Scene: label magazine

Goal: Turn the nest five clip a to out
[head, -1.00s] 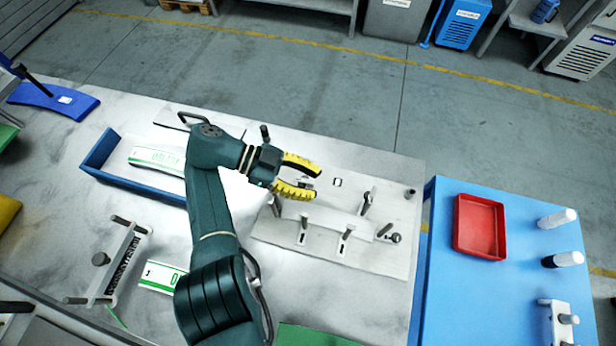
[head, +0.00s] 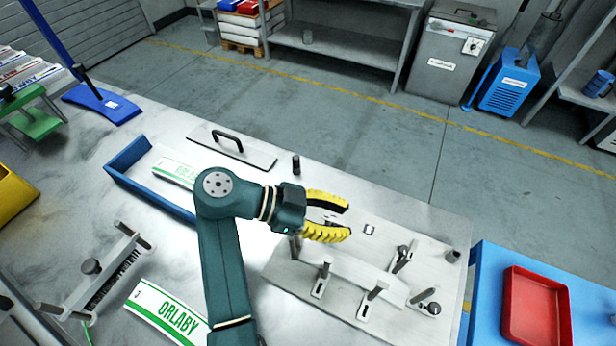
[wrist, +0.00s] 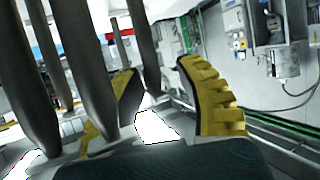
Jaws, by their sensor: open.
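A light grey fixture plate (head: 290,283) lies on the bench to the right of my arm. It carries several slotted clips with upright grey posts, such as one at its left front (head: 321,280), one nearer the front (head: 370,300) and one at the back right (head: 402,257). I cannot tell which is clip a of nest five. My gripper (head: 343,217) has yellow ribbed fingers, open with a gap between them, above the plate's back left part. In the wrist view, dark posts stand close in front of the yellow fingers (wrist: 212,100); nothing is clearly held.
A blue tray (head: 125,158) with a green-lettered label is left of my arm. Another ORLABY label (head: 165,312) lies at the front. A handled plate (head: 255,155) lies behind. A red tray (head: 537,305) sits on the blue table at right.

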